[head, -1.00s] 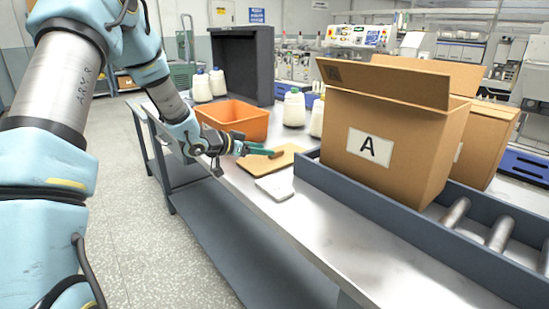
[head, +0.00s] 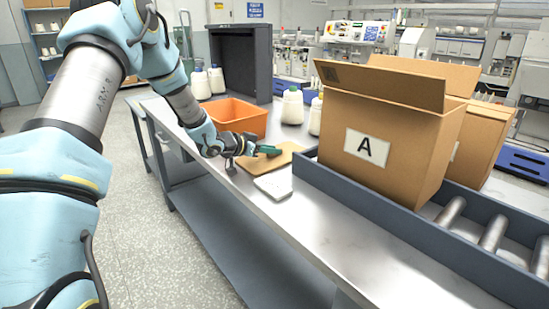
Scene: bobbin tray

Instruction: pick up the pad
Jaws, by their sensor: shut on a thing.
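My gripper (head: 251,149) is over the brown board (head: 287,156) on the metal table, pointing right. It is shut on a small dark green thing (head: 269,150), which looks like the pad. The green thing sticks out to the right of the fingers, at or just above the board. I cannot tell whether it touches the board. The fingers are small and partly hidden by the wrist. A flat white thing (head: 273,186) lies on the table in front of the board.
An orange bin (head: 236,116) stands behind my gripper. White bobbins (head: 292,107) and a dark open box (head: 241,62) are farther back. A carton marked A (head: 390,125) sits on the roller conveyor (head: 400,218) at right. The front table strip is clear.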

